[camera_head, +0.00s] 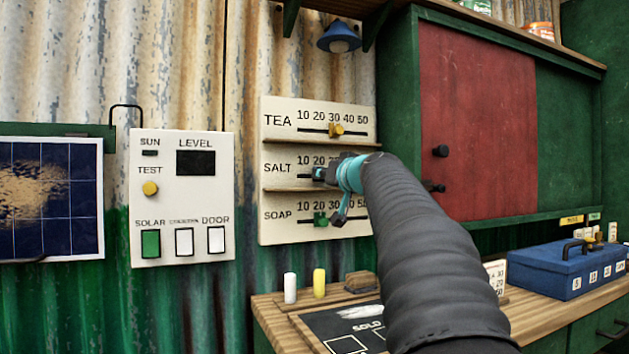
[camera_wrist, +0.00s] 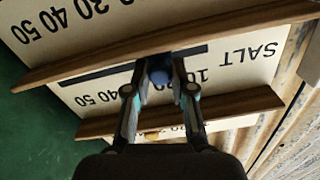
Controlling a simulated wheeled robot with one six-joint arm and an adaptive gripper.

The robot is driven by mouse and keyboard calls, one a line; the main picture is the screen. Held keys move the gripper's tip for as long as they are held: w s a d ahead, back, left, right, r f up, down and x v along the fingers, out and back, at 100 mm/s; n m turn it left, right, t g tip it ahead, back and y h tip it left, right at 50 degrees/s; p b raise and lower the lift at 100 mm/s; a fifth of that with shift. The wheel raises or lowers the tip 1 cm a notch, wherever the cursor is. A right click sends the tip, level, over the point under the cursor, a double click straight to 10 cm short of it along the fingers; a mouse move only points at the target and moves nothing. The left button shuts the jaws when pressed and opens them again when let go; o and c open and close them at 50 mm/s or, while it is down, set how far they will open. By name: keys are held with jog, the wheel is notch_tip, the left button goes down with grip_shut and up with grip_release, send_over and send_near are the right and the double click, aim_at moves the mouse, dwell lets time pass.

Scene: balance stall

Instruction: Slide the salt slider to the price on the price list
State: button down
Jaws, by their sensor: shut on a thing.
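The salt slider (camera_wrist: 160,76) is a blue knob on the dark slot of the SALT row, the middle row of the cream price board (camera_head: 285,235). My gripper (camera_wrist: 159,70) is shut on this knob in the wrist view, where the board appears upside down. The knob stands between the row's 10 and its 40, near the 20; the fingers hide some numbers, so its exact mark is unclear. In the head view my gripper (camera_head: 323,173) covers the knob. A white card (camera_head: 496,275) with figures, perhaps the price list, stands partly hidden behind my arm.
The yellow tea knob (camera_head: 336,130) is near 30 above; the green soap knob (camera_head: 320,219) is below. Wooden ledges (camera_head: 290,189) separate the rows. A control panel (camera_head: 182,240) hangs left; a red sliding door (camera_head: 475,120) and blue cash box (camera_head: 560,270) are right.

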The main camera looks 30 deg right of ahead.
jog(key=shift+d, duration=0.2)
jog(key=c, duration=1)
grip_release()
jog(key=shift+s, duration=0.1)
jog(key=s, duration=1.2)
jog(key=shift+a, duration=0.3)
